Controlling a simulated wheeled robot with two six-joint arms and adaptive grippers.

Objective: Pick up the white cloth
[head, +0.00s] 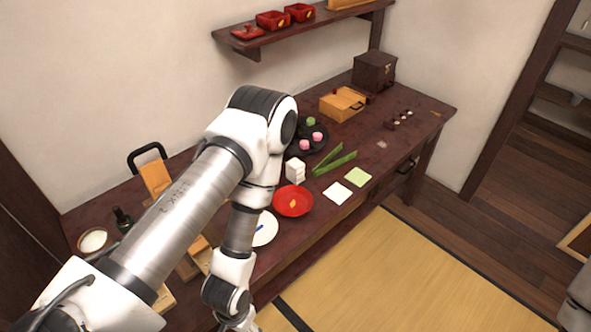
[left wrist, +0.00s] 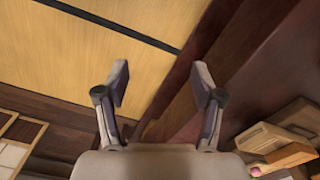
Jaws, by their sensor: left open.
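A flat white square, which looks like the white cloth (head: 337,193), lies on the dark wooden table (head: 262,277) near its front edge in the head view. A light green square (head: 358,177) lies beside it. My left arm comes in from the left and bends down, ending at the table's near front edge, far to the left of the white square. In the left wrist view my left gripper (left wrist: 158,84) is open and empty, with tatami and the dark table edge beyond its fingers. The white cloth does not show in that view. My right gripper is not in view.
A red dish (head: 293,201), a white stack (head: 296,169), green leaf strips (head: 338,163) and a black plate (head: 303,146) with sweets stand near the white square. Wooden boxes stand behind. A wall shelf (head: 290,29) hangs above. Open tatami (head: 400,270) lies in front of the table.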

